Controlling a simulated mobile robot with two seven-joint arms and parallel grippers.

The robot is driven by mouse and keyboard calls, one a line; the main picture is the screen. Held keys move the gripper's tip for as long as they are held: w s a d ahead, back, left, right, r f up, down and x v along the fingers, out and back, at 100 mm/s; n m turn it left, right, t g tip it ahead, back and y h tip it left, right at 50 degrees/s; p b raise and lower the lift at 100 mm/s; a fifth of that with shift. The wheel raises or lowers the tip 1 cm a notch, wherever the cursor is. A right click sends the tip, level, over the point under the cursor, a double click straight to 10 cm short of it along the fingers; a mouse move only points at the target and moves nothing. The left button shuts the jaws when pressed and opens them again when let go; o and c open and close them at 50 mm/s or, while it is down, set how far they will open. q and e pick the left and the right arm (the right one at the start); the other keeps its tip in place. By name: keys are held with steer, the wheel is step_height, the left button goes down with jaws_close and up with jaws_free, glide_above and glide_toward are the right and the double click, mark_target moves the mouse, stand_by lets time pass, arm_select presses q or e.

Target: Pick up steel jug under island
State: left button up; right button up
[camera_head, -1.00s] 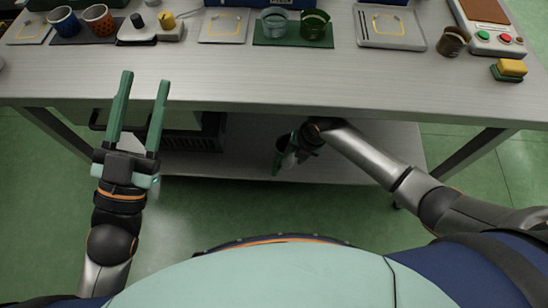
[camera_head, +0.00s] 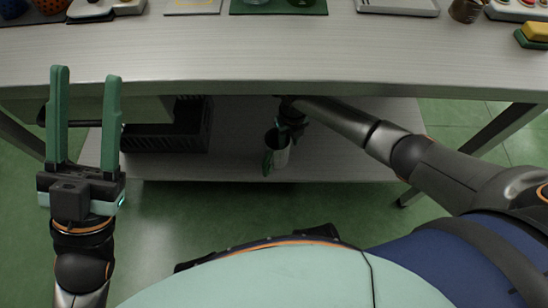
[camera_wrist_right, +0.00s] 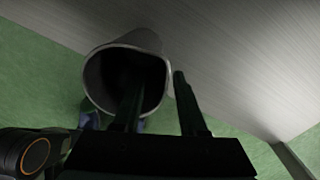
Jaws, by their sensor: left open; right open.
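The steel jug (camera_head: 282,157) stands on the lower shelf under the island, near the shelf's front edge. My right gripper (camera_head: 279,146) is at the jug, its arm reaching in under the tabletop, and part of the jug is hidden behind it. In the right wrist view the jug's round mouth (camera_wrist_right: 98,78) faces the camera. My right gripper (camera_wrist_right: 157,88) is open there, one finger across the dark mouth and the other just outside the rim on the right. Whether the first finger is inside I cannot tell. My left gripper (camera_head: 85,82) is open and empty in front of the island.
The island's tabletop (camera_head: 300,55) overhangs the lower shelf (camera_head: 345,150). A dark slatted crate (camera_head: 172,140) is on the shelf left of the jug. Table legs stand at both sides. Trays, cups and a yellow-green sponge (camera_head: 535,34) lie on top. Green floor is clear in front.

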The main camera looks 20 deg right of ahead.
steer(key=shift+f, duration=0.4)
steer(key=shift+c, duration=0.3)
jaws_close()
stand_by(0.9)
